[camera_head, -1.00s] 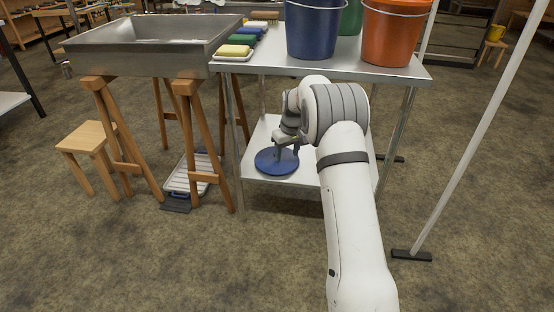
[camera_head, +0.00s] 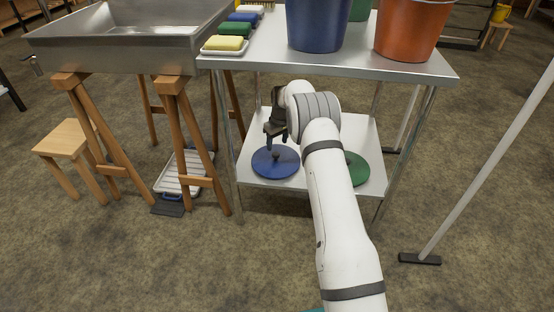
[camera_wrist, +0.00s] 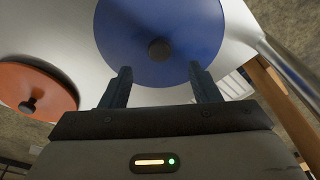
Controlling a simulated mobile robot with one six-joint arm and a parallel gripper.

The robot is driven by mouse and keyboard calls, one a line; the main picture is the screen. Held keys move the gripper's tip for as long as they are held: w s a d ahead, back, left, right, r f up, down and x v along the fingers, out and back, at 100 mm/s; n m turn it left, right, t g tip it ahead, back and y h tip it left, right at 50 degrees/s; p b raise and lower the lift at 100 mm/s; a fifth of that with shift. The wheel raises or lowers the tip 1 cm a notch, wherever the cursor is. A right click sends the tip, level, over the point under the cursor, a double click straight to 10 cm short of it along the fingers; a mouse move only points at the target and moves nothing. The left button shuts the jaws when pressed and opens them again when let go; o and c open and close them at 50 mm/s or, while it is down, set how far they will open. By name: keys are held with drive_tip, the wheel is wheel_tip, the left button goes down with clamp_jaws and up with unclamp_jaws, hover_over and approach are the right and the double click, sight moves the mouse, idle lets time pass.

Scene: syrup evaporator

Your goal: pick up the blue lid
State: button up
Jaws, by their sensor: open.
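The blue lid (camera_head: 268,165) is a flat round disc with a small dark knob (camera_wrist: 160,49) in its middle. It lies flat on the lower shelf (camera_head: 258,140) of the metal table, towards the left side. My gripper (camera_head: 277,135) is just above the lid and reaches in under the tabletop. In the wrist view my gripper (camera_wrist: 160,84) is open, with its two fingers apart and nothing between them. The knob shows just beyond the fingertips, roughly centred between them. The lid's far edge is cut off in the wrist view.
A green lid (camera_head: 356,169) lies right of my arm, partly hidden by it. An orange lid (camera_wrist: 45,92) shows in the wrist view. The tabletop (camera_head: 300,60) with a blue bucket (camera_head: 318,25) and orange bucket (camera_head: 408,30) is overhead. A sawhorse leg (camera_head: 190,150) stands left.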

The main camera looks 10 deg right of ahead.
sight(276, 153)
drive_tip(key=f+b, duration=0.1)
drive_tip(key=f, duration=0.1)
drive_tip(key=f+b, duration=0.1)
drive_tip(key=f, duration=0.1)
drive_tip(key=f+b, duration=0.1)
drive_tip(key=f, duration=0.1)
drive_tip(key=shift+w+a+f+b, duration=0.1)
drive_tip(key=shift+w+a+b, duration=0.1)
drive_tip(key=shift+w+b, duration=0.15)
clamp_jaws()
